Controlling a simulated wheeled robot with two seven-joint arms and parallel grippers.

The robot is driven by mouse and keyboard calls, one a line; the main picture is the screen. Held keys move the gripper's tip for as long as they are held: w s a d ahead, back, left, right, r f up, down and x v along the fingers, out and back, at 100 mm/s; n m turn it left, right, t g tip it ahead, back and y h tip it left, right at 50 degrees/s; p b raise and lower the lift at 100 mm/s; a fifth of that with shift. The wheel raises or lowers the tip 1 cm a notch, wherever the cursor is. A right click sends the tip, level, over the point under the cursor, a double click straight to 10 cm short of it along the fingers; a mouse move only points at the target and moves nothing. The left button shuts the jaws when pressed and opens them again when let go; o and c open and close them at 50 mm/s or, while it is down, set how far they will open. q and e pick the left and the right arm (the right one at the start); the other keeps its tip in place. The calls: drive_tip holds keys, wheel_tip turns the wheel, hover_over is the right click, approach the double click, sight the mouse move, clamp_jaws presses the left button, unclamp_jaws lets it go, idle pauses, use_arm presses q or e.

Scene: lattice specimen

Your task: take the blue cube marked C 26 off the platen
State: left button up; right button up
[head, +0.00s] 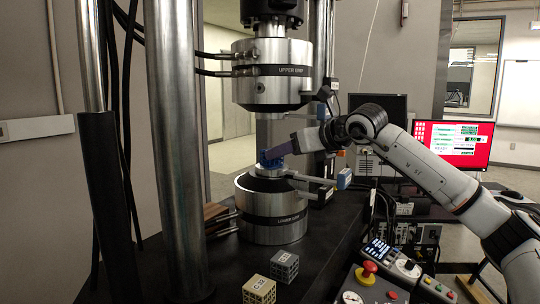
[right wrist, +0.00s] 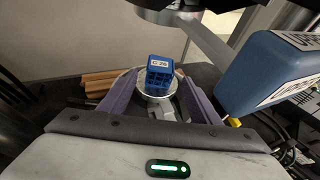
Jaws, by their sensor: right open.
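The blue lattice cube (head: 267,161) sits on the small round platen (head: 270,173) on top of the lower grip of the test machine. In the right wrist view the blue cube (right wrist: 160,74) shows its label, C 26, and part of the silver platen (right wrist: 127,84) shows around it. My right gripper (head: 277,152) reaches in from the right at the cube. In the right wrist view its two purple fingers (right wrist: 158,88) are open, one on each side of the cube. I cannot tell whether either finger touches it. My left gripper is not in view.
The upper grip (head: 272,75) hangs above the platen. A steel column (head: 176,140) stands left of it. A grey cube (head: 284,266) and a tan cube (head: 259,289) lie on the black table in front. A blue box (right wrist: 275,70) is close on the right in the wrist view.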

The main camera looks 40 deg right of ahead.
drive_tip(key=p+x, duration=0.1)
drive_tip(key=x, duration=0.4)
drive_tip(key=shift+w+a+f, duration=0.1)
drive_tip(key=shift+f, duration=0.05)
drive_tip(key=c, duration=1.2)
drive_tip(key=shift+p, duration=0.3)
